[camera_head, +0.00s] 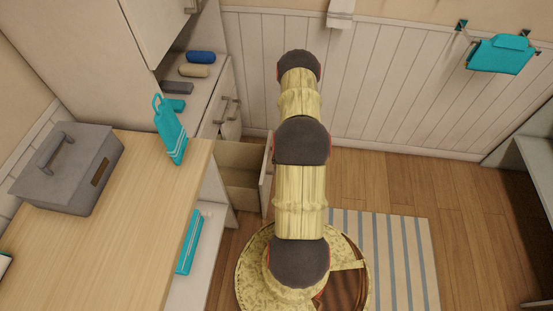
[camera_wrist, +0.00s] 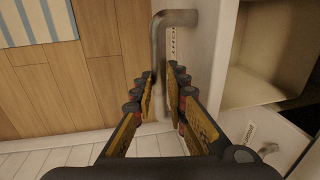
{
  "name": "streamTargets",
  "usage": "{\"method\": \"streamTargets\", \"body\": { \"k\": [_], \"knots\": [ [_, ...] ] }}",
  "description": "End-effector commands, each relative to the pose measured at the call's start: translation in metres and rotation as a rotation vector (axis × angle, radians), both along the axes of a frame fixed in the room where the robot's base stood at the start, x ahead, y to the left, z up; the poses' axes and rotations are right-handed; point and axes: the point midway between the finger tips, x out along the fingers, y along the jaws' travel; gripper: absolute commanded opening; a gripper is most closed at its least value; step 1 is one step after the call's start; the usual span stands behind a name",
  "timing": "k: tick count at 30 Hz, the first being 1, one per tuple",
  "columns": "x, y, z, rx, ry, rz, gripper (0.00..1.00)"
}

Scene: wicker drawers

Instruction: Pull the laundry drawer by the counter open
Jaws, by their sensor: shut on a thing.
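The laundry drawer (camera_head: 240,165) stands open below the counter in the head view, with its empty inside showing. Its white front panel (camera_head: 267,175) stands out from the cabinet, partly behind my arm. In the wrist view, the drawer front (camera_wrist: 211,55) is right of the fingers, and the open drawer box (camera_wrist: 262,55) lies beyond it. A metal bar handle (camera_wrist: 174,18) runs down between the fingers of my gripper (camera_wrist: 161,92). My gripper is shut on this handle; its fingers hide part of the bar. In the head view my arm hides the gripper.
Rolled towels (camera_head: 201,57) lie on the cabinet behind. A striped rug (camera_head: 395,260) lies at right on open wooden floor.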

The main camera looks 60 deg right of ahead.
Motion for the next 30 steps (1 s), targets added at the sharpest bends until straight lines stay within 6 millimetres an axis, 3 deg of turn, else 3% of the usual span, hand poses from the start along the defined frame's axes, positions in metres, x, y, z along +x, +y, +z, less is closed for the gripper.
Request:
{"method": "streamTargets", "body": {
  "k": [2, 3, 12, 23, 30],
  "knots": [
    [0.001, -0.001, 0.001, -0.002, -0.001, 0.0, 0.0],
    [0.001, -0.001, 0.001, -0.002, -0.001, 0.0, 0.16],
    [0.001, 0.0, 0.0, -0.001, 0.0, 0.0, 0.33],
    [0.0, -0.001, 0.003, -0.001, 0.0, 0.0, 0.33],
    [-0.005, -0.004, 0.037, -0.003, -0.002, -0.001, 0.33]
  ]
}}
